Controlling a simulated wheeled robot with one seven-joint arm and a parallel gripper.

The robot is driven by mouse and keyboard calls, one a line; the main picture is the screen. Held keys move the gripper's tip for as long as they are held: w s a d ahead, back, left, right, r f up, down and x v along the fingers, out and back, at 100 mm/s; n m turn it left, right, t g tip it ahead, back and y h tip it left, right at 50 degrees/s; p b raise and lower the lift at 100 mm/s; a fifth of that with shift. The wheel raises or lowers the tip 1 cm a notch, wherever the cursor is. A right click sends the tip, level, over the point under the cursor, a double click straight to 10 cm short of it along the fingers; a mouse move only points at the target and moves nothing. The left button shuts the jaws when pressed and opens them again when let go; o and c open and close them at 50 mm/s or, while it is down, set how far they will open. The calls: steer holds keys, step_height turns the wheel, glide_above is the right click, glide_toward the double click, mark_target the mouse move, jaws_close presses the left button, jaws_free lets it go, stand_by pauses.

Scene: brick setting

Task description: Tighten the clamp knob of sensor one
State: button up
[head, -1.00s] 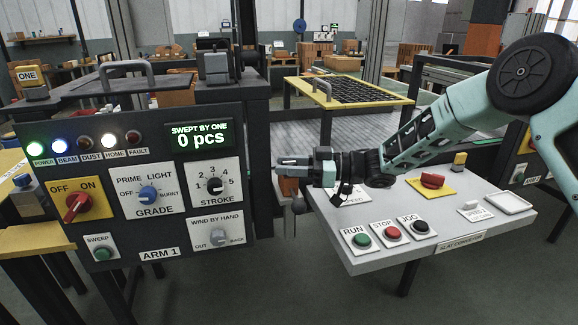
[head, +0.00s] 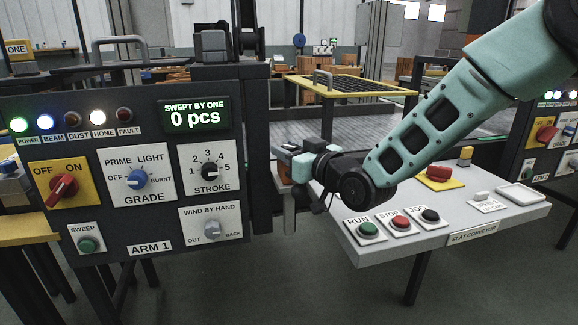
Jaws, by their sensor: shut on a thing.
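My gripper (head: 286,150) is at the right edge of the ARM 1 panel, by the dark post and the near left corner of the conveyor. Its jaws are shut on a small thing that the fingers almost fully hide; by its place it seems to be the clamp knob. An orange-brown part (head: 284,178) shows just below the fingers, with a grey piece (head: 290,212) hanging under it. I cannot tell how tight the knob is. The ARM 1 panel (head: 205,260) reads "SWEPT BY ONE 0 pcs" on its display (head: 194,115).
The slat conveyor's control desk (head: 400,250) with RUN (head: 368,230), STOP (head: 400,222) and JOG (head: 430,215) buttons lies just below and right of my wrist. A red on/off knob (head: 64,187) is on the panel. A yellow-edged table (head: 360,93) stands behind. Floor in front is clear.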

steer(key=m+t+h+b, duration=0.1)
steer(key=h, duration=0.1)
steer(key=m+t+h+b, duration=0.1)
steer(key=shift+s+a+f+m+h, duration=0.1)
steer(key=shift+a+f+m+h, duration=0.1)
steer(key=shift+m+h, duration=0.2)
steer(key=m+h, duration=0.1)
steer(key=t+h, duration=0.1)
steer(key=m+h, duration=0.1)
steer(key=shift+r+m+t+h, duration=0.25)
steer(key=shift+m+t+h, duration=0.05)
steer(key=shift+t+h, duration=0.1)
steer(key=m+h+p, duration=0.1)
steer(key=h, duration=0.1)
steer(key=m+h+p, duration=0.2)
steer(key=h, duration=0.1)
steer(key=shift+r+m+h, duration=0.15)
steer(key=shift+m+h, duration=0.15)
steer(key=shift+d+m+g+h+p, duration=0.1)
steer(key=shift+m+g+h+p, duration=0.2)
steer(key=shift+m+h+p, duration=0.85)
steer(key=shift+d+m+g+h+p, duration=0.1)
steer(key=shift+m+g+h+p, duration=0.2)
steer(key=shift+m+h, duration=0.95)
steer(key=shift+n+h, duration=0.3)
steer(key=shift+h, duration=0.4)
steer(key=o, duration=1)
steer(key=shift+w, duration=0.2)
steer(key=shift+c, duration=0.2)
